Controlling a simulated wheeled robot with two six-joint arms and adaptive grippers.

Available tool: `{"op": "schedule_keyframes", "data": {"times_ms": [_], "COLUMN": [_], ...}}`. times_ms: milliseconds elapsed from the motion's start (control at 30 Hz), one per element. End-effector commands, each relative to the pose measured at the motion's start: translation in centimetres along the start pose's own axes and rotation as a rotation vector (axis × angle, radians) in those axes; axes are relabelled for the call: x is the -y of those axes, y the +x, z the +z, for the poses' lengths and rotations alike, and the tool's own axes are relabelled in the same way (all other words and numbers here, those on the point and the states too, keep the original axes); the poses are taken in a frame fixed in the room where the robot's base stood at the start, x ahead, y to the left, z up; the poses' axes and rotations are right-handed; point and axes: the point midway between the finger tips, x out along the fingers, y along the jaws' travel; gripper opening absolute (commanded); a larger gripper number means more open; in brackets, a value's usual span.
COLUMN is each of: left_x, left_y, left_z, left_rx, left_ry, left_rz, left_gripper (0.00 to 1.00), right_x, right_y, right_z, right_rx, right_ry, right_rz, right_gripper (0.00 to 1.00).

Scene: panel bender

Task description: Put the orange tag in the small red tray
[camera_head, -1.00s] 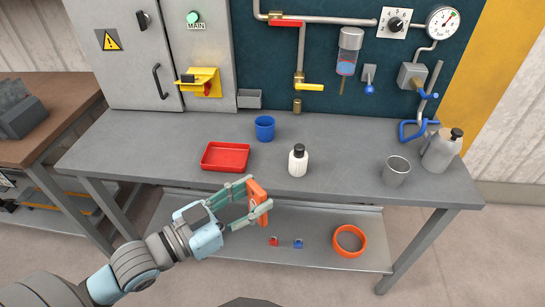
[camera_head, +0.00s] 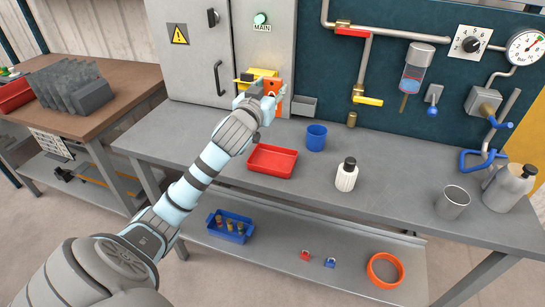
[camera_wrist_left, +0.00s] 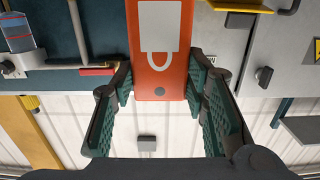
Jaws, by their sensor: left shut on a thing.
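The orange tag (camera_head: 273,85) is up in front of the grey cabinet, held by my left gripper (camera_head: 268,93). In the left wrist view the tag (camera_wrist_left: 160,50) shows a pale padlock picture and a small hole, and sits between the green-padded fingers (camera_wrist_left: 160,85). The small red tray (camera_head: 272,161) lies on the grey workbench, below and apart from the gripper, and looks empty. My right gripper is not in view.
A blue cup (camera_head: 316,138), a white bottle (camera_head: 346,175) and a metal cup (camera_head: 452,203) stand on the workbench (camera_head: 400,190). A yellow bracket (camera_head: 257,74) on the cabinet is close behind the tag. A blue bin (camera_head: 230,226) is on the lower shelf.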

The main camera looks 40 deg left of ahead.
Motion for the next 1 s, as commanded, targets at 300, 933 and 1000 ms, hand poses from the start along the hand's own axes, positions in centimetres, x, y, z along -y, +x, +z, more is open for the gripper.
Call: {"op": "schedule_keyframes", "data": {"times_ms": [300,933,1000], "left_x": [-0.1,-0.1,-0.1], "left_y": [0.5,0.8,0.8], "left_z": [12.0,17.8,17.7], "left_rx": [0.005,0.001,0.002], "left_ry": [0.001,0.001,0.001], "left_rz": [0.004,0.006,0.006], "left_gripper": [0.13,0.13,0.52], "right_x": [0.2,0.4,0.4], "right_y": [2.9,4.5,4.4], "right_z": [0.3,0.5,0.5], "right_rx": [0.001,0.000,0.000], "right_ry": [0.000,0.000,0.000], "right_rz": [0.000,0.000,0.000], "right_gripper": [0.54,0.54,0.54]}}
